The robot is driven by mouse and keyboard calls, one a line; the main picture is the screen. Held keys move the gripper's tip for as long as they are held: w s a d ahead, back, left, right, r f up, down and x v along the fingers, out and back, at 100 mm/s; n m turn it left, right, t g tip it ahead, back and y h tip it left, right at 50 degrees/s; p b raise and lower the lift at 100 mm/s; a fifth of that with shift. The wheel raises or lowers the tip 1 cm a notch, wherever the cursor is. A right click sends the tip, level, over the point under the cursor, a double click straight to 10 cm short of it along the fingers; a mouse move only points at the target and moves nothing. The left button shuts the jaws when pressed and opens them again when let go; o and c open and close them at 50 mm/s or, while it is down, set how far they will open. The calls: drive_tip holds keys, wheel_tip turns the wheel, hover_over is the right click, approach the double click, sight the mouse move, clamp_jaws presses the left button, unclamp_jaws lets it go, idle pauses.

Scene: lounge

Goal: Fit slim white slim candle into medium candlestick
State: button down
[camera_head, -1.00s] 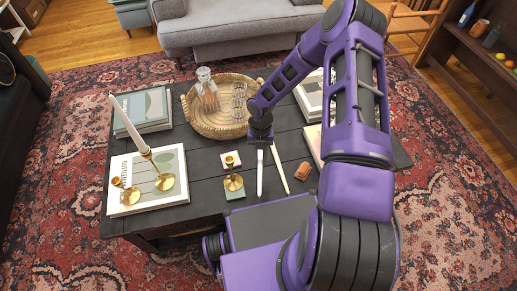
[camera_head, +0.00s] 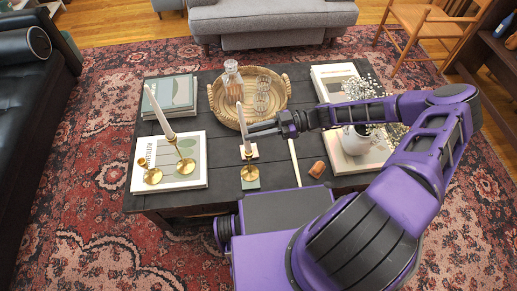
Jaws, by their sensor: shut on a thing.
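My gripper (camera_head: 250,130) is shut on a slim white candle (camera_head: 243,118) and holds it upright, over the middle of the table. Below it stands a brass candlestick (camera_head: 249,174) on a small green and white block, apparently the medium one. The candle's lower end appears at or just above the candlestick's cup; I cannot tell whether it is inside. A taller brass candlestick (camera_head: 186,166) on the left holds another white candle (camera_head: 162,112), which leans in the picture. A short brass candlestick (camera_head: 152,176) stands empty beside it.
Both left candlesticks stand on a white book (camera_head: 140,180). A cream candle (camera_head: 294,160) lies right of my gripper, near a brown object (camera_head: 317,169). A woven tray (camera_head: 218,110) with a decanter (camera_head: 232,82) and glasses is behind. A flower vase (camera_head: 357,140) is at right.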

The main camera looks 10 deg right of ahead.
drive_tip(key=f+b, duration=0.1)
drive_tip(key=w+f+t, duration=0.1)
drive_tip(key=m+b, duration=0.1)
drive_tip(key=shift+w+d+f+t+y+b, duration=0.3)
drive_tip(key=shift+w+d+f+t+y, duration=0.05)
drive_tip(key=shift+f+t+y, duration=0.05)
idle(1.0)
drive_tip(key=shift+f+b, duration=0.25)
drive_tip(key=shift+b, duration=0.55)
idle(0.4)
drive_tip(key=shift+f+b, duration=1.45)
drive_tip(key=shift+b, duration=0.1)
idle(0.3)
drive_tip(key=c, duration=0.7)
unclamp_jaws()
drive_tip(key=shift+d, duration=0.15)
